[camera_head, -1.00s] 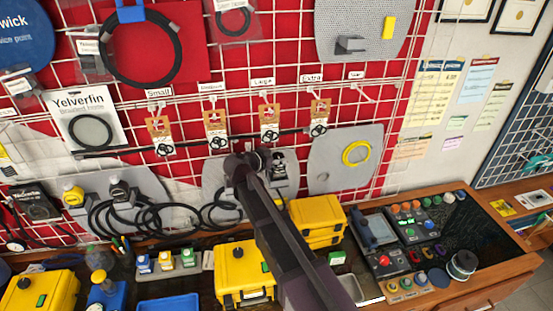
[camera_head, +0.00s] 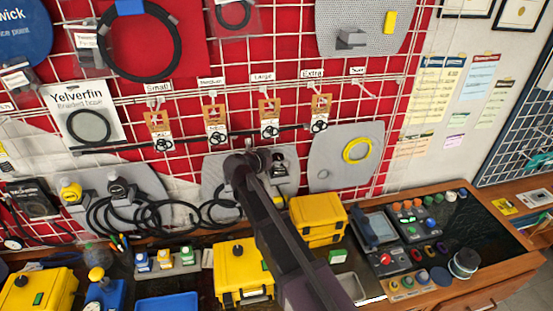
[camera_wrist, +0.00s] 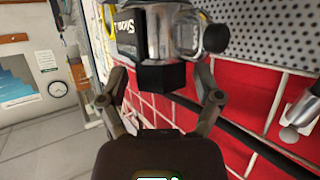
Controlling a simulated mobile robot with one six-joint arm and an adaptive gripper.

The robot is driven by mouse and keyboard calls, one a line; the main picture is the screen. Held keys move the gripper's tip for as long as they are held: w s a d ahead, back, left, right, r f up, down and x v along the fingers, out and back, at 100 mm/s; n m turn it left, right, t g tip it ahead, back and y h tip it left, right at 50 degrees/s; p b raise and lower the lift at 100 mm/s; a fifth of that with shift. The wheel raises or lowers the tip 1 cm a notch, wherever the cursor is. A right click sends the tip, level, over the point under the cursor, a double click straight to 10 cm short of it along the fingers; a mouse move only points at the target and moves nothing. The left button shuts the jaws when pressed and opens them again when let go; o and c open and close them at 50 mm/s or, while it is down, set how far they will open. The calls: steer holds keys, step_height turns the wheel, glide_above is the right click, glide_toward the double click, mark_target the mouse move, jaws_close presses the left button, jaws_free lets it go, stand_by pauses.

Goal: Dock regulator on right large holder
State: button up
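In the wrist view, a regulator (camera_wrist: 172,38) with a black hexagonal end, a clear or metallic body and a dark label is between the two fingers of my gripper (camera_wrist: 162,76). The fingers appear to close on its black end. In the head view, my gripper (camera_head: 246,162) is at the middle grey panel (camera_head: 217,178), and its fingers are hidden by my wrist. A black and silver regulator-like piece (camera_head: 279,165) shows just right of it; I cannot tell whether this is the held one. Any holder behind my arm is hidden.
Two regulators, one yellow-topped (camera_head: 71,191) and one black (camera_head: 117,187), hang on the left panel with coiled black hoses. Yellow cases (camera_head: 318,216) and a control console (camera_head: 410,235) stand on the bench below.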

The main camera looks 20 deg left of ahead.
steer(key=shift+r, duration=0.1)
stand_by(0.4)
steer(key=shift+s+r, duration=0.1)
steer(key=shift+s+a+r+p, duration=0.2)
steer(key=shift+s+p, duration=0.1)
steer(key=shift+p, duration=0.1)
steer(key=p+v, duration=0.4)
steer(key=v, duration=0.7)
steer(key=shift+w+f, duration=0.1)
stand_by(0.3)
